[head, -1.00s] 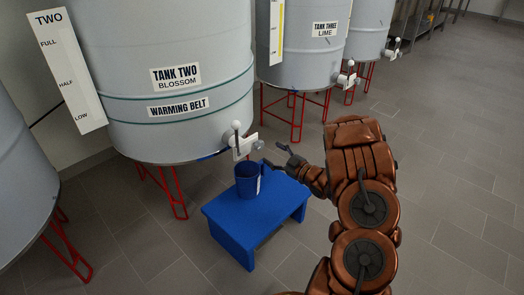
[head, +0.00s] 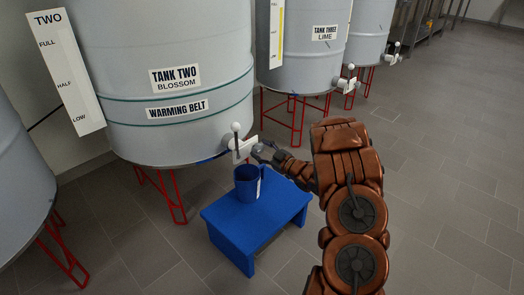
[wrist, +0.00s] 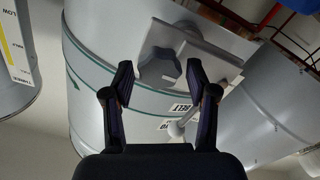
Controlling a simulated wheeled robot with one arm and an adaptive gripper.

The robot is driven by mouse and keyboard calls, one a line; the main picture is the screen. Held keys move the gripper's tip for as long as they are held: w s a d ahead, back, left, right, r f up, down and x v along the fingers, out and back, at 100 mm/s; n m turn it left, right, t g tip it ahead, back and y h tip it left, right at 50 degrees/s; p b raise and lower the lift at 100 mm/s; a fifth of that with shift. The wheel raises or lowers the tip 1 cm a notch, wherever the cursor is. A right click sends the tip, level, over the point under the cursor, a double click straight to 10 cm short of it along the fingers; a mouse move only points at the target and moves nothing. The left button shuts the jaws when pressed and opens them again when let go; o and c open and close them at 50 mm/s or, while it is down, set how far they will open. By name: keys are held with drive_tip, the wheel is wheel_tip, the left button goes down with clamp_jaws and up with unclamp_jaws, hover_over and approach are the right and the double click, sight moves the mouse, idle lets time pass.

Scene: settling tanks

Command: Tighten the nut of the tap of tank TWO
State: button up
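Tank TWO (head: 200,60) is a pale grey tank on red legs, labelled "TANK TWO BLOSSOM". Its white tap (head: 241,147) sticks out low on the right side, with a ball-topped lever (head: 236,128) pointing up. The wrist view shows the tap's pale body (wrist: 215,55) and a darker grey lobed nut (wrist: 159,68) close ahead. My gripper (head: 262,150) is at the tap's front end. In the wrist view my gripper (wrist: 159,76) is open, with a finger on either side of the nut and gaps visible. I cannot tell whether the fingertips reach past it.
A blue mug (head: 247,183) stands on a blue stool (head: 250,225) below the tap. Tank THREE (head: 305,60) with its own tap (head: 347,80) stands behind to the right. Another tank (head: 18,170) is at the left edge. The tiled floor at right is clear.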

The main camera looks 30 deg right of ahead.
drive_tip(key=c, duration=0.8)
drive_tip(key=shift+c, duration=0.2)
